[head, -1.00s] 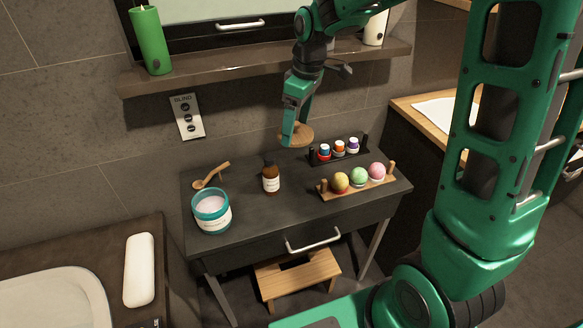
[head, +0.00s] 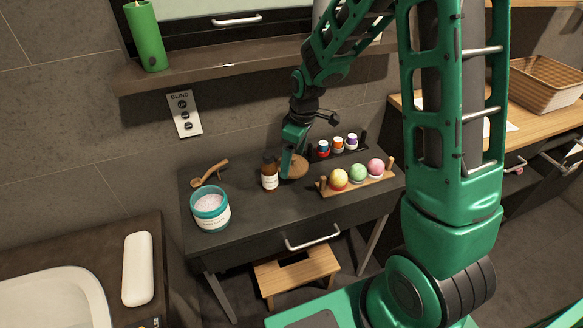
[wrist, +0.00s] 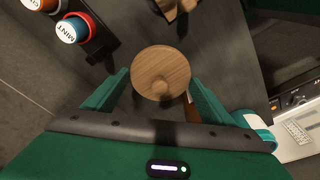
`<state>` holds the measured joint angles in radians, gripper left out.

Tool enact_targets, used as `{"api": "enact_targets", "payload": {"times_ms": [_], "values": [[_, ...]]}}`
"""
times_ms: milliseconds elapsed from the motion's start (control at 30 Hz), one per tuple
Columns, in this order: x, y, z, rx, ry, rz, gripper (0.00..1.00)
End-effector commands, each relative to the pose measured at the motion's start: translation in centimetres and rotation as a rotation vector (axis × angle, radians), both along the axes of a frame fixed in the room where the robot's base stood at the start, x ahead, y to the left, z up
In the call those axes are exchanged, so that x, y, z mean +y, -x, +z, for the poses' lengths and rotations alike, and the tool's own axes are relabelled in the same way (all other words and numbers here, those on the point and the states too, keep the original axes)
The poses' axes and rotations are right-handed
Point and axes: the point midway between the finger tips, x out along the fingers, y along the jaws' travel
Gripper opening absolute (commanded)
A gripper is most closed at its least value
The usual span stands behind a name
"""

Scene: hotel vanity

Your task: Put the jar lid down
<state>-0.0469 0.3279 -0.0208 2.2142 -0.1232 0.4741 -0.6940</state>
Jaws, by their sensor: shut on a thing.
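The jar lid is a round wooden disc (head: 296,168) with a knob (wrist: 166,103). My gripper (head: 287,166) is shut on the lid, low over the dark vanity table (head: 255,213), just right of the brown bottle (head: 270,172). In the wrist view the lid (wrist: 160,70) lies between the two green fingers. I cannot tell whether the lid touches the tabletop. The open jar (head: 210,210), teal-rimmed with pale contents, stands at the table's left end.
A wooden scoop (head: 210,173) lies behind the jar. A rack of small bottles (head: 338,147) and a wooden stand with colored balls (head: 357,178) are right of the gripper. The table's front middle is clear. A shelf (head: 220,65) hangs behind, above the table.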

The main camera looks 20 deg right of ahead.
Motion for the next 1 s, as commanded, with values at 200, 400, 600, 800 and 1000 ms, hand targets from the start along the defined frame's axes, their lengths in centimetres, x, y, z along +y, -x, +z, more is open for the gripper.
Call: {"api": "enact_targets", "payload": {"times_ms": [200,400,600,800,1000], "values": [[0.0,0.1,-2.5,0.004,0.0,0.0,0.55],[0.0,0.0,-4.0,0.0,0.0,0.0,0.55],[0.0,0.0,-3.9,0.0,0.0,0.0,0.55],[0.0,0.0,-4.1,0.0,0.0,0.0,0.96],[0.0,0.0,-4.1,0.0,0.0,0.001,0.96]]}}
